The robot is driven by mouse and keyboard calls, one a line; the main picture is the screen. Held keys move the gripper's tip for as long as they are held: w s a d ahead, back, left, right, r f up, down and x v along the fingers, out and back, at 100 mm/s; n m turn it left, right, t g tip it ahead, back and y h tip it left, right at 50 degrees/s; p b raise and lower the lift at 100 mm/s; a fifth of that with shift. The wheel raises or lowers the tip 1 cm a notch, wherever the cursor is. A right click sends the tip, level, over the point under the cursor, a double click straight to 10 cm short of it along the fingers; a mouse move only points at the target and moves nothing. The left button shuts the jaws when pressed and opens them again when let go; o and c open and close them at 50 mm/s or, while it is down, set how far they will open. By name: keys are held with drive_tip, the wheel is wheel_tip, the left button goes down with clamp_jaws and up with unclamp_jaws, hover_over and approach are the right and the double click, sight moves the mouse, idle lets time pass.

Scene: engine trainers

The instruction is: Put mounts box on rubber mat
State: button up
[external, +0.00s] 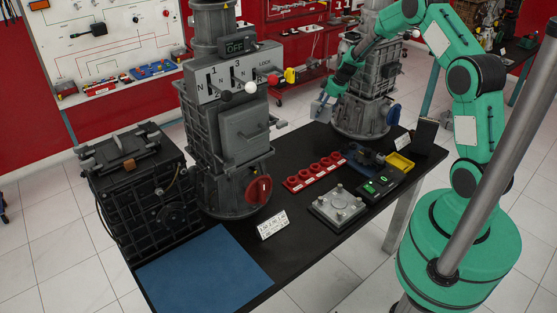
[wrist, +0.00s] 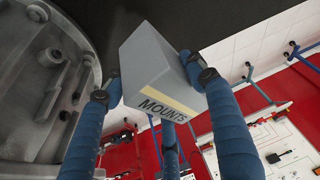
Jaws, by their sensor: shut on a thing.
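In the external view my gripper (external: 326,100) holds the small grey box (external: 319,111) at the far edge of the black table, left of the right-hand engine unit. Whether the box touches the table is unclear. The rubber mat (external: 205,270) is a flat blue sheet at the table's near left end. It is bare and far from my gripper.
Two tall grey engine units (external: 225,130) (external: 365,100) and a dark engine block (external: 140,190) stand on the table (external: 285,225). A red strip (external: 314,171), a metal plate with knobs (external: 338,206), a white sign (external: 273,224) and a yellow tray (external: 399,163) lie between the mat and the right end.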

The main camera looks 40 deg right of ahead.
drive_tip(key=shift+a, duration=0.15)
